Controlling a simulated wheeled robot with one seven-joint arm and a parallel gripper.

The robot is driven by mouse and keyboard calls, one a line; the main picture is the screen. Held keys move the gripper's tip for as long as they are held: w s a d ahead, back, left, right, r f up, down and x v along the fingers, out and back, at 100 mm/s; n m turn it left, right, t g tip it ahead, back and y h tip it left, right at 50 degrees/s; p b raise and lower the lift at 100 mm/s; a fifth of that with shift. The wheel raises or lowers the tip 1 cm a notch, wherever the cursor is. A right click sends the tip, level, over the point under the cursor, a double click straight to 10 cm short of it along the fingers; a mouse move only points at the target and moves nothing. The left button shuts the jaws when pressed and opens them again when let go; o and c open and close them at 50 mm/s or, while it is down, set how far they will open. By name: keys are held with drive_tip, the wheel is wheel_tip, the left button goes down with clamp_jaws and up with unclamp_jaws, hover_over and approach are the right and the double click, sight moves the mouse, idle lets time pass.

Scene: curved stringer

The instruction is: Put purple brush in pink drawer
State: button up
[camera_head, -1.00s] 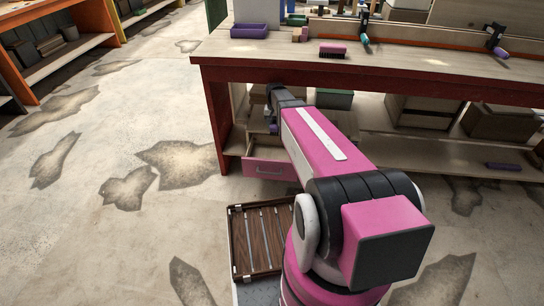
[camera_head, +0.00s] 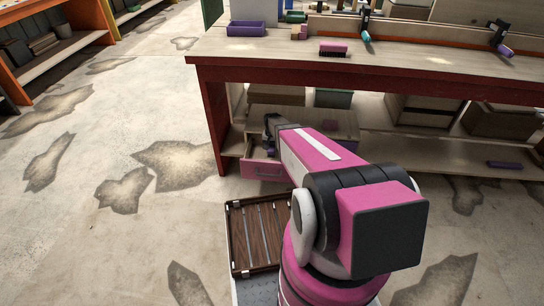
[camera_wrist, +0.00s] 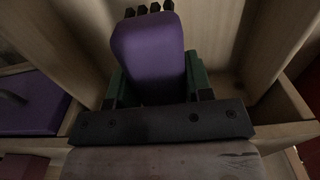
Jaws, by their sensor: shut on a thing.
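The purple brush (camera_wrist: 150,58) is held between the green fingers of my gripper (camera_wrist: 155,75) in the wrist view, with its dark bristles at the top of the picture. Pale wooden walls surround it there. In the head view, the pink drawer (camera_head: 263,170) is pulled open under the workbench, its front facing me. My wrist is over the drawer's opening. My fingers and most of the brush are hidden in the head view. I cannot tell whether the brush touches the drawer's floor.
The workbench (camera_head: 390,67) overhangs the drawer. A pink brush (camera_head: 333,48) and a purple tray (camera_head: 246,29) are on top of it. A purple panel with a handle (camera_wrist: 28,108) is at left in the wrist view. A slatted wooden tray (camera_head: 258,236) is nearer me.

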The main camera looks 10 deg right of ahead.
drive_tip(key=shift+f, duration=3.3)
drive_tip(key=shift+f, duration=0.15)
drive_tip(key=o, duration=0.9)
wheel_tip(320, 180, up, 12)
drive_tip(key=shift+s+r, duration=0.1)
drive_tip(key=s+a+r+n, duration=0.1)
drive_tip(key=s+r, duration=0.7)
drive_tip(key=s, duration=0.3)
drive_tip(key=s+a+r+n, duration=0.1)
drive_tip(key=s+r+n, duration=0.1)
drive_tip(key=s+r, duration=0.7)
drive_tip(key=s, duration=0.2)
drive_tip(key=shift+s+r+n, duration=0.3)
drive_tip(key=shift+s, duration=0.05)
